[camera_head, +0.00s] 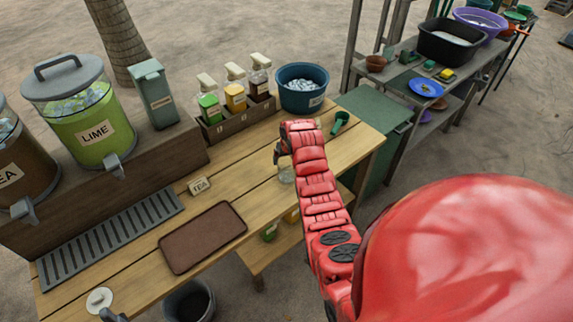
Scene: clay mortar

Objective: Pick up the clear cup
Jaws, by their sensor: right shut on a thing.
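The clear cup (286,175) is at the right part of the wooden table, beside my red right arm. It is small and see-through, and its outline is faint. My right gripper (282,158) is at the top of the cup and shut on it. The wrist hides part of the gripper. I cannot tell whether the cup touches the tabletop. My left gripper is not clearly in view.
A brown tray (203,237) and a grey drip grate (112,238) lie on the table (232,180). A lime dispenser (84,118) stands at left. A bottle rack (238,117), blue ice tub (302,87) and green scoop (340,122) are at the back.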

